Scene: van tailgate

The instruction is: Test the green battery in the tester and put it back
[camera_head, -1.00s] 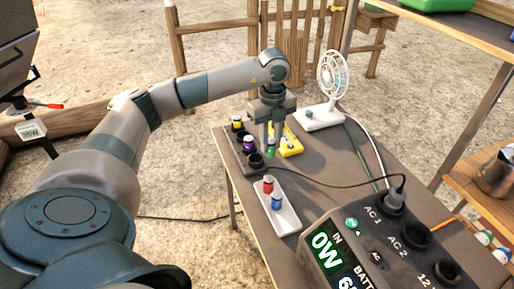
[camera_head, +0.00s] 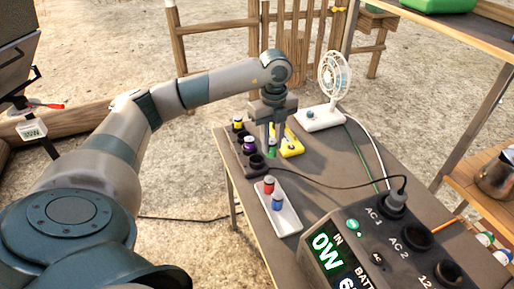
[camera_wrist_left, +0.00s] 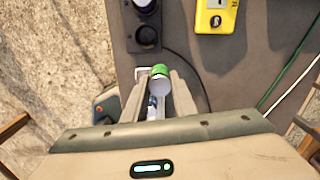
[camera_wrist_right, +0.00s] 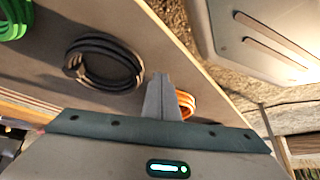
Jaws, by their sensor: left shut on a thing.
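My left gripper (camera_wrist_left: 158,98) is shut on the green battery (camera_wrist_left: 147,65), whose green band and pale end show between the fingers in the left wrist view. In the head view the green battery (camera_head: 272,153) shows low at the fingertips of my left gripper (camera_head: 271,148), beside the dark charger block. The yellow tester (camera_head: 291,146) lies just right of the gripper, partly hidden by it. It also shows at the top of the left wrist view (camera_wrist_left: 215,17). My right gripper (camera_wrist_right: 166,92) appears shut and empty, seen only in the right wrist view.
The dark charger block (camera_head: 243,162) holds yellow-topped and purple-topped batteries. A white tray (camera_head: 287,219) holds a red and a blue battery. A small fan (camera_head: 320,115) stands behind and a power station (camera_head: 345,240) in front. Coiled black cable (camera_wrist_right: 105,62) lies near my right gripper.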

